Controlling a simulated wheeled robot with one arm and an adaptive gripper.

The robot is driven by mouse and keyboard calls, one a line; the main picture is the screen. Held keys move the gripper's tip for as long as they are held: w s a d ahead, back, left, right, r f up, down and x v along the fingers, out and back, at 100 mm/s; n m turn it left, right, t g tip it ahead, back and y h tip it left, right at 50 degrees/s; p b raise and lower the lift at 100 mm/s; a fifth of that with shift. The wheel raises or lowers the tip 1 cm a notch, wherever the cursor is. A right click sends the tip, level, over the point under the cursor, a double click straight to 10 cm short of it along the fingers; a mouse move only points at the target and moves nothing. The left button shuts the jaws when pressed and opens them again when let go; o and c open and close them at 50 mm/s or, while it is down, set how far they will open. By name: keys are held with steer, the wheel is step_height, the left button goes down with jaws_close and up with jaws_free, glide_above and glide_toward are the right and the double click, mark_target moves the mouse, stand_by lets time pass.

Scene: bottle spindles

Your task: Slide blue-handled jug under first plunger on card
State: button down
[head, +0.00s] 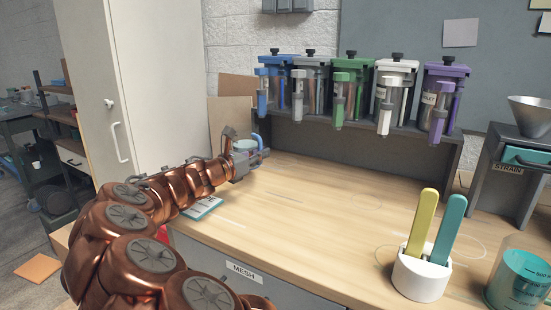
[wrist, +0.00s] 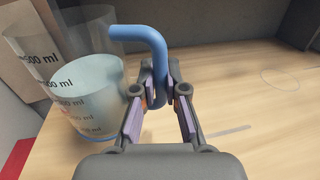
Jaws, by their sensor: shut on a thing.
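The blue-handled jug, a clear measuring vessel with ml marks, stands at the bench's left in the head view (head: 245,146) and left of my fingers in the wrist view (wrist: 85,100). My gripper (wrist: 160,92) is shut on its blue handle (wrist: 140,33), which passes down between the fingers. In the head view my gripper (head: 246,165) partly hides the jug. A row of dispensers with plungers stands on the rack: blue (head: 272,85), grey (head: 309,84), green (head: 349,92), white (head: 391,95), purple (head: 440,98). A card (head: 203,208) lies by my arm, partly covered; its content is unreadable.
Another clear vessel (wrist: 45,40) shows behind the jug in the wrist view. A white holder (head: 421,276) with yellow and teal handles and a teal-filled beaker (head: 518,280) stand front right. A funnel stand (head: 502,185) is at the right. The middle bench is clear.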

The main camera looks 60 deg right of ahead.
steer(key=shift+w+d+f+b, duration=0.15)
steer(key=shift+d+f, duration=0.55)
steer(key=shift+d, duration=0.95)
steer(key=shift+w+d+f+b, duration=0.15)
steer(key=shift+d+f, duration=0.6)
steer(key=shift+d, duration=0.85)
steer(key=shift+d+f+b, duration=0.25)
steer(key=shift+d+f, duration=0.45)
steer(key=shift+d, duration=0.95)
steer(key=shift+f, duration=0.15)
steer(key=c, duration=1.2)
jaws_free()
steer(key=shift+w+a+p, duration=0.1)
steer(key=shift+w+a, duration=0.2)
steer(key=shift+a, duration=1.7)
steer(key=shift+w+a+p, duration=0.1)
steer(key=shift+w+a, duration=0.2)
steer(key=shift+a, duration=1.65)
steer(key=shift+w+a+p, duration=0.1)
steer(key=shift+w+a, duration=0.2)
steer(key=shift+a, duration=1.7)
